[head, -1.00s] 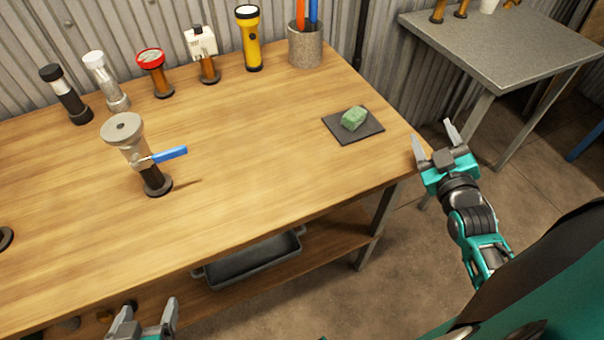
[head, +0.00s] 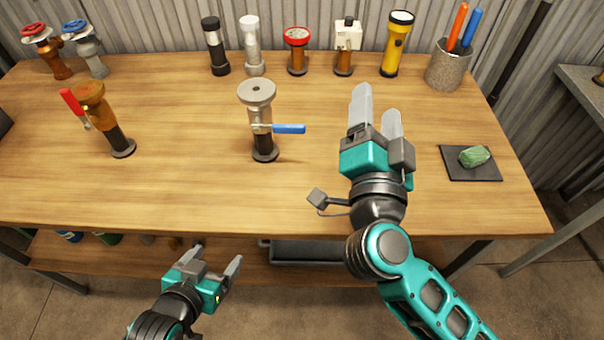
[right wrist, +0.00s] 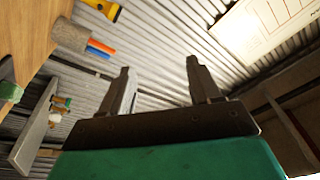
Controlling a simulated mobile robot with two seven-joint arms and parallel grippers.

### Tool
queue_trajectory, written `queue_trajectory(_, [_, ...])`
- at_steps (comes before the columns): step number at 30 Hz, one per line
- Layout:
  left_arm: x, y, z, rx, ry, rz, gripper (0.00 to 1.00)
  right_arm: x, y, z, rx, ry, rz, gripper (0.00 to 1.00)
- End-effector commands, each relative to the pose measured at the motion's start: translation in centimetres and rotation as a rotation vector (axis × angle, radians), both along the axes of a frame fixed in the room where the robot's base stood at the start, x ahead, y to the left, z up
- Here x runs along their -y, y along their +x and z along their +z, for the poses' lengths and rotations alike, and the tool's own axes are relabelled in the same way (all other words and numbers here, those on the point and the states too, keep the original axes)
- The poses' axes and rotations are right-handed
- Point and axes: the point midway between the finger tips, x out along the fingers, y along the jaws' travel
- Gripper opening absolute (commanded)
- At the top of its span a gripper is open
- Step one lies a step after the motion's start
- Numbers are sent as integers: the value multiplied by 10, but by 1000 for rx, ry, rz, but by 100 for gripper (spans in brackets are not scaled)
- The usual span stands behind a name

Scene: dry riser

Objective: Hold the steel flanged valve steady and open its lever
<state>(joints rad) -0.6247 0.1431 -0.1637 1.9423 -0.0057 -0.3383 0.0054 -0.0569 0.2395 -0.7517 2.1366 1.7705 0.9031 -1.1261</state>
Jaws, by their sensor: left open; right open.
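The steel flanged valve (head: 257,118) stands upright on the wooden bench in the head view, with a pale round flange on top and a dark base. Its blue lever (head: 288,129) sticks out to the right, across the body. My right gripper (head: 376,108) is open and empty above the bench, to the right of the lever and apart from it. In the right wrist view its two fingers (right wrist: 160,90) are spread with nothing between them. My left gripper (head: 215,268) is open and empty, low in front of the bench's front edge.
A brass valve with a red lever (head: 90,105) stands to the left. Several fittings and a yellow flashlight (head: 397,45) line the back, beside a pen cup (head: 447,68). A green sponge (head: 474,157) lies on a dark mat at right. The bench (head: 190,180) is clear around the steel valve.

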Motion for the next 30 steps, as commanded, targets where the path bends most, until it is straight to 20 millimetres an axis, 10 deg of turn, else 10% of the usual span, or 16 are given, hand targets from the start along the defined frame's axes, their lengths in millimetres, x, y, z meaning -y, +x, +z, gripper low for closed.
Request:
queue_trajectory(6, [0,0,0,0,0,0,80,-69,-32,-34,-243,54,201,63])
queue_trajectory(14, [0,0,0,0,0,0,80,-104,-62,-62,-411,28,324,63])
queue_trajectory(30, [0,0,0,0,0,0,80,-121,-9,-78,-426,25,335,63])
